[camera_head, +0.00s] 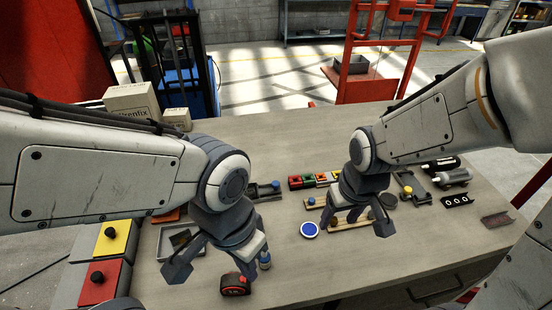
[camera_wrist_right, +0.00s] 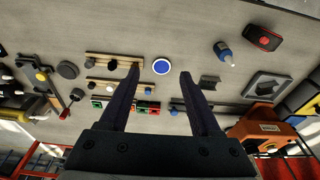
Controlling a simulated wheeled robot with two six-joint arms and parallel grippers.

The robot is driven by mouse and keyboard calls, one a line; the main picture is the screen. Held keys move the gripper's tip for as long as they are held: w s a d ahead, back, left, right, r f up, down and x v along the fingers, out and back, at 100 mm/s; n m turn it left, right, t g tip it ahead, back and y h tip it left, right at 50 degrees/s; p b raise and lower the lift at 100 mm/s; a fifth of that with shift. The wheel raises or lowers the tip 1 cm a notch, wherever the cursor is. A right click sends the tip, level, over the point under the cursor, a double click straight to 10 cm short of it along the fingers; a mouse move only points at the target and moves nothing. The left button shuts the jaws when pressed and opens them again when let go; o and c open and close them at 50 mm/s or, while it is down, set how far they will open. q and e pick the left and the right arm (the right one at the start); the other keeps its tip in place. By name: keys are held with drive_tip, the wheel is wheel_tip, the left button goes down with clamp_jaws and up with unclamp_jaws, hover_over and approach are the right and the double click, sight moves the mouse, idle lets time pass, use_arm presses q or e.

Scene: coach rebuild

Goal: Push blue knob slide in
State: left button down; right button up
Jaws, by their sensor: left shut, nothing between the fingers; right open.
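A dark grey slide unit with a blue knob (camera_head: 276,185) lies on the workbench (camera_head: 330,272), right of my left wrist. The same unit with its blue knob shows in the right wrist view (camera_wrist_right: 178,105), near one finger. My left gripper (camera_head: 212,270) is shut and empty above the front left of the bench, by the tape measure. My right gripper (camera_head: 357,228) is open and empty over the middle, above wooden strips with knobs. Its two fingers also show apart in the right wrist view (camera_wrist_right: 160,72). My left arm hides part of the bench near the slide.
A blue round disc (camera_head: 310,229) lies between the grippers. A red tape measure (camera_head: 235,284) and small blue bottle (camera_head: 265,260) stand near my left gripper. Coloured blocks (camera_head: 315,179) sit behind the strips. Yellow and red button boxes (camera_head: 115,238) stand left.

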drive_tip(key=w+d, duration=0.2)
drive_tip(key=w, duration=0.3)
drive_tip(key=n+g, duration=0.2)
drive_tip(key=n, duration=1.6)
approach(276, 183)
drive_tip(key=shift+h, duration=0.3)
drive_tip(key=f+p, duration=0.1)
drive_tip(key=f, duration=0.1)
drive_tip(key=f+p, duration=0.2)
drive_tip(key=f, duration=0.1)
drive_tip(key=f+p, duration=0.1)
drive_tip(key=f, duration=0.1)
drive_tip(key=shift+a+f, duration=0.3)
drive_tip(key=shift+f, duration=0.45)
clamp_jaws()
